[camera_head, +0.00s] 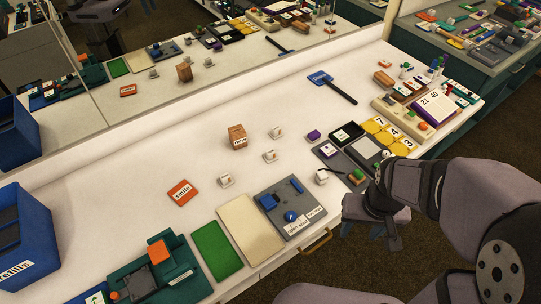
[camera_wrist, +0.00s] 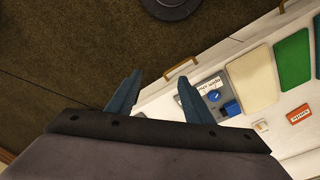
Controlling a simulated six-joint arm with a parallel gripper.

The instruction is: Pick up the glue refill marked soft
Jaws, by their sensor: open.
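No label reading "soft" can be made out. Small white labelled pieces stand on the white table: one (camera_head: 276,132) at the middle, one (camera_head: 270,156) just below it, and one (camera_head: 225,181) further left. Their print is too small to read, so I cannot tell whether any is the glue refill. A blue bin (camera_head: 30,235) at the far left bears a label that seems to read "refills". My gripper (camera_wrist: 160,76) is open and empty in the wrist view, over the brown floor beyond the table's front edge. My arm partly hides it in the head view.
Yellow number tiles (camera_head: 387,134) and trays crowd the right end. A mirror runs along the back. The table's middle is largely clear.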

